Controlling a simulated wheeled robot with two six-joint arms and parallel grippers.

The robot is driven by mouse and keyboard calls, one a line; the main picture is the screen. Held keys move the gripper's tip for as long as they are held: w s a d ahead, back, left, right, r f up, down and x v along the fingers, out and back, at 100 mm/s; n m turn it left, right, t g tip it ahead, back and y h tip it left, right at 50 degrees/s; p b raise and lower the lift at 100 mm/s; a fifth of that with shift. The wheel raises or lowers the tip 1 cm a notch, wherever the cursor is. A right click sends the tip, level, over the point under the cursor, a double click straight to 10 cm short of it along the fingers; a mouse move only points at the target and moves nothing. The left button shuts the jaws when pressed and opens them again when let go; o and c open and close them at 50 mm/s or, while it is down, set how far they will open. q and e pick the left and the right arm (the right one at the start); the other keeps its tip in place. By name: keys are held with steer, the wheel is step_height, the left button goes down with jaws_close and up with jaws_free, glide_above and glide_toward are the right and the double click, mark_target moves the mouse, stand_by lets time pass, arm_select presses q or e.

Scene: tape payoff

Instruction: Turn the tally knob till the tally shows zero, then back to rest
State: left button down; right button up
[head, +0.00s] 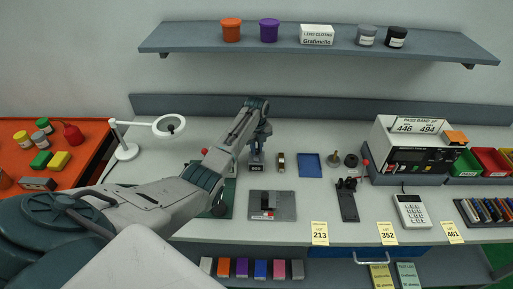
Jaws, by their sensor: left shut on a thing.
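My left gripper (258,146) reaches over the middle of the bench from the left and points down, with its jaws shut. A small dark device (256,163), which seems to be the tally, stands right below it on the bench. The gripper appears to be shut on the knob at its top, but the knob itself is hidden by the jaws. The tally's figures are too small to read. My right gripper is not in view.
A blue pad (309,166), a small brown-topped block (281,163) and a dark round piece (351,160) lie to the right. A grey plate (284,206) lies in front. A white lamp (126,150) stands left. A meter (412,148) stands right. A shelf (289,41) hangs above.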

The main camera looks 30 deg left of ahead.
arm_select(q)
steer(key=shift+r, duration=0.1)
steer(key=c, duration=1.3)
jaws_free()
steer(key=shift+c, duration=0.2)
steer(key=shift+r, duration=0.3)
step_height(320, 180, up, 10)
steer(key=b, duration=0.4)
